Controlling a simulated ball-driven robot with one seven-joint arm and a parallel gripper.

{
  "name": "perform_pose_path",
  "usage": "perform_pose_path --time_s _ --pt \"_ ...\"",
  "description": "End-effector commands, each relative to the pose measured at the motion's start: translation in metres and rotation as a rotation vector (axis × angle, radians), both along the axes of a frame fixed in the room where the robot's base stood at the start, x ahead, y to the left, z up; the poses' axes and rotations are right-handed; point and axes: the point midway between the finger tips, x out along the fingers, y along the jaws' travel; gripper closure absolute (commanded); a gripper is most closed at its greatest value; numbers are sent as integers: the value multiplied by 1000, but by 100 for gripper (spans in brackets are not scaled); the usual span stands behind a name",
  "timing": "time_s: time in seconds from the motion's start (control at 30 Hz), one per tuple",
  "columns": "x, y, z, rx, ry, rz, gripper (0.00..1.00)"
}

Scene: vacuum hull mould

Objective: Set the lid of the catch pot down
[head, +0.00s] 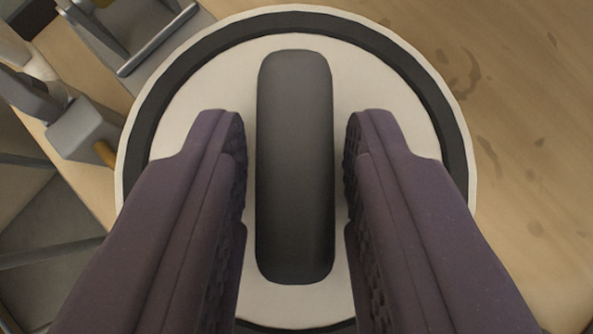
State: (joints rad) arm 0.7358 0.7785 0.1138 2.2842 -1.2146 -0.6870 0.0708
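The round lid (222,82) fills the middle of the head view. It is off-white with a dark ring near its rim and a long dark grey handle (295,190) across its centre. My gripper (295,135) is open, with one dark purple finger on each side of the handle. A narrow strip of pale lid shows between each finger and the handle, so neither finger appears to touch it. The fingers hide the lid's lower left and lower right. What lies directly under the lid is hidden.
Grey metal clamp-like hardware (84,128) stands close to the lid's left side. A metal bracket (125,40) is at the upper left. A stained wooden surface (530,130) lies bare on the right.

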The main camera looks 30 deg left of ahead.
Motion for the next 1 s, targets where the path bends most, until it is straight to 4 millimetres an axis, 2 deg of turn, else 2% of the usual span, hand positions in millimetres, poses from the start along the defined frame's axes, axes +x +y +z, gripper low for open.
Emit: perform_pose_path --time_s 0.03,0.1,0.37,0.7,0.83,1.0 --pt "0 0 0 0 0 0 56" --pt "0 0 0 0 0 0 45" --pt "-2 -2 3 -1 1 -1 45" --pt "-38 -22 46 -2 0 -2 45" --pt "-46 -26 54 -1 -1 0 45" --pt "-49 -27 55 0 0 0 45"
